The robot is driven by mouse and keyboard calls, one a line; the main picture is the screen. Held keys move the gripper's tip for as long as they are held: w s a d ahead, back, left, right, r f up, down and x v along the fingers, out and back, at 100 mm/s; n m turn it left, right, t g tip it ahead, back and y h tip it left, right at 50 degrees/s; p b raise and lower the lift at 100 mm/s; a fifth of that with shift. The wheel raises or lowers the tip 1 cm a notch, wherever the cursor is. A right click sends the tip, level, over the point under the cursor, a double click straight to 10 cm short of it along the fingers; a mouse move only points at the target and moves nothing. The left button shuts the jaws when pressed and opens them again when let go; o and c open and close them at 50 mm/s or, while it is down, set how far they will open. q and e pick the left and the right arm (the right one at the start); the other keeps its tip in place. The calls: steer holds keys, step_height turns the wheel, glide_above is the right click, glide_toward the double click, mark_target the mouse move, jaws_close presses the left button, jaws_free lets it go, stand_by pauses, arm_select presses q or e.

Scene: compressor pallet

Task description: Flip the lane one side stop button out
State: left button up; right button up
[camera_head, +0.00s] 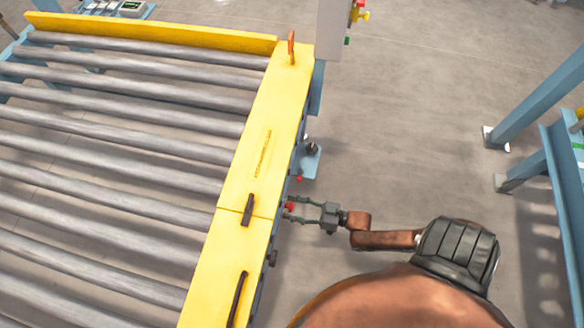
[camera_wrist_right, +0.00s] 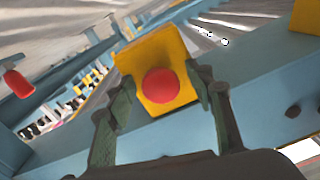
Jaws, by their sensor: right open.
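The red stop button (camera_wrist_right: 161,85) sits on a yellow box (camera_wrist_right: 158,50) in the right wrist view, fixed on the blue side rail of the roller conveyor. In the head view a red button (camera_head: 290,206) shows at the conveyor's right side, just in front of my right gripper (camera_head: 300,209). In the wrist view my right gripper (camera_wrist_right: 162,110) is open, with one finger on each side of the yellow box and the button between them. I cannot tell whether the fingers touch the box. My left gripper is not in view.
The roller conveyor has a yellow guard (camera_head: 262,150) along its right edge, bearing dark handles. A second red part (camera_wrist_right: 18,84) shows at the left of the wrist view. A grey cabinet (camera_head: 335,28) stands behind; blue frames (camera_head: 540,95) stand at right. The floor between is clear.

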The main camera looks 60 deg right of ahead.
steer(key=shift+c, duration=0.4)
jaws_close()
